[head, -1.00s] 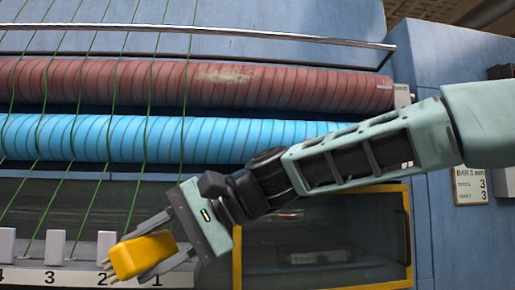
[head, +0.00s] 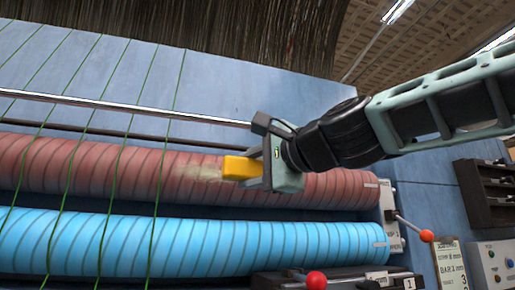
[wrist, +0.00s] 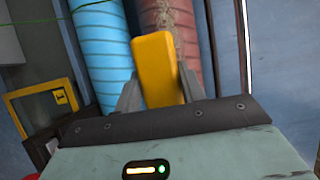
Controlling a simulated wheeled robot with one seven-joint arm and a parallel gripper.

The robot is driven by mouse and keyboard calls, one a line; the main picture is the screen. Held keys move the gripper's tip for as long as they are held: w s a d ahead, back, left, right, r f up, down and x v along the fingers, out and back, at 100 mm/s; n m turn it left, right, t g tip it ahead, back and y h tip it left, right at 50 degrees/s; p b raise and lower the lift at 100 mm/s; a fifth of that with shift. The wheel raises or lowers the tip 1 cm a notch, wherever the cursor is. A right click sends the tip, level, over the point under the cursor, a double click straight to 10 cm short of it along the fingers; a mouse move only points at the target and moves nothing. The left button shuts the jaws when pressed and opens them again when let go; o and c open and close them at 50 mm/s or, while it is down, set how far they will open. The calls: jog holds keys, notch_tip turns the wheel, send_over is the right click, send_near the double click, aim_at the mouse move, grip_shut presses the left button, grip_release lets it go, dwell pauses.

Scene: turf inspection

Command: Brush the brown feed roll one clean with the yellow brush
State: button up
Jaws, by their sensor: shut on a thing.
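The brown feed roll (head: 110,168) runs across the head view above the blue roll, with a pale tan dusty patch (head: 200,174) near its middle. My gripper (head: 250,168) is shut on the yellow brush (head: 240,167), which points left at the right end of the patch. In the wrist view the yellow brush (wrist: 156,68) stands between the fingers, with the brown roll (wrist: 186,40) and part of the patch (wrist: 168,14) behind it. I cannot tell whether the bristles touch the roll; they are hidden.
The blue roll (head: 190,246) lies just below. Several green strands (head: 113,160) cross both rolls at the left. A metal bar (head: 120,104) runs above. A lever with a red knob (head: 426,236) sticks out at the right, and another red knob (head: 316,281) is at the bottom.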

aim_at(250, 168)
jog(key=shift+w+d+r+t+h, duration=0.1)
jog(key=shift+d+r+t+h, duration=0.1)
jog(key=shift+d+r, duration=0.3)
jog(key=shift+w+d+r+t+h, duration=0.1)
jog(key=shift+d+r+t, duration=0.15)
jog(key=shift+r, duration=0.4)
jog(key=shift+w+a+f, duration=0.15)
jog(key=shift+w, duration=0.3)
jog(key=shift+w+a+p, duration=0.15)
jog(key=shift+w+a, duration=0.1)
jog(key=shift+w, duration=0.55)
jog(key=shift+w+a+p, duration=0.15)
jog(key=shift+w+a, duration=0.05)
jog(key=shift+w, duration=0.6)
jog(key=shift+w+a+p, duration=0.15)
jog(key=shift+w+a, duration=0.1)
jog(key=shift+w, duration=0.55)
jog(key=shift+w+a, duration=0.25)
jog(key=shift+w, duration=0.65)
jog(key=shift+p, duration=0.3)
